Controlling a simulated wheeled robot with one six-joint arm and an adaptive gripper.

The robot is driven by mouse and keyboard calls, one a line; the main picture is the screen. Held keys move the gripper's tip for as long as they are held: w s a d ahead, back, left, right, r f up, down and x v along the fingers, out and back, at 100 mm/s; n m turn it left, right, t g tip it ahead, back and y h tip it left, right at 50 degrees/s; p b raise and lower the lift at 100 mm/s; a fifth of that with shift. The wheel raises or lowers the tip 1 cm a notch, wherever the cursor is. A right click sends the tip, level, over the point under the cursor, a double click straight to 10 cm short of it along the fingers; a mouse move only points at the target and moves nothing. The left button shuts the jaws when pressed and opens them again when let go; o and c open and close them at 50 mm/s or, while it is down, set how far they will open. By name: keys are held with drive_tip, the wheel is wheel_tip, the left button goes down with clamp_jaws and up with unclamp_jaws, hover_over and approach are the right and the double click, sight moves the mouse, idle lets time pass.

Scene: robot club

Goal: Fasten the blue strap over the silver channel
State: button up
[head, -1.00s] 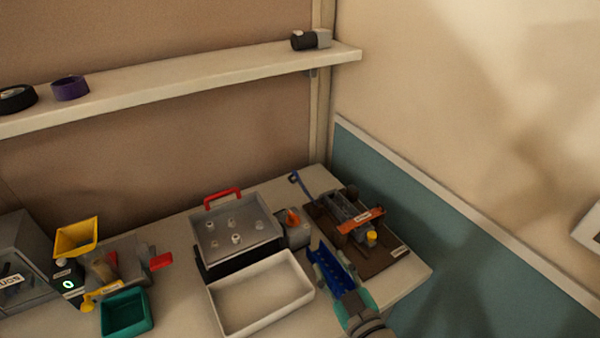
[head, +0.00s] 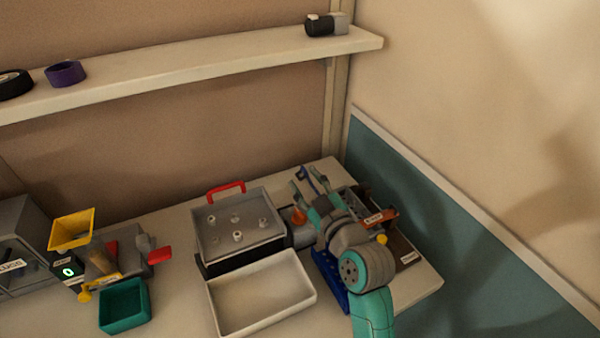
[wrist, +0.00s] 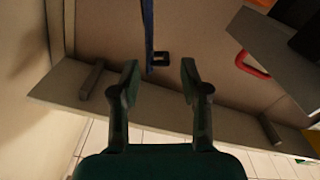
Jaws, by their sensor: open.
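The blue strap (head: 313,177) stands up loose at the far end of the brown fixture board (head: 408,257). In the wrist view the strap (wrist: 148,35) runs down from the top edge, just beyond the fingertips and left of their middle. My gripper (head: 311,182) is open and empty, with its fingers on either side of the strap in the head view; it also shows in the wrist view (wrist: 160,78). Contact with the strap cannot be told. The silver channel (head: 353,202) lies on the board, mostly hidden by my arm. A labelled orange strap (head: 376,218) crosses it.
A small black square loop (wrist: 161,57) lies near the strap. A grey tray with studs (head: 240,225), a white tray (head: 262,295) and an orange-topped grey block (head: 299,216) stand left of my arm. A blue bin (head: 327,280) is partly behind it. The teal wall is close right.

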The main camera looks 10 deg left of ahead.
sight(302, 177)
drive_tip(key=shift+x, duration=1.75)
clamp_jaws()
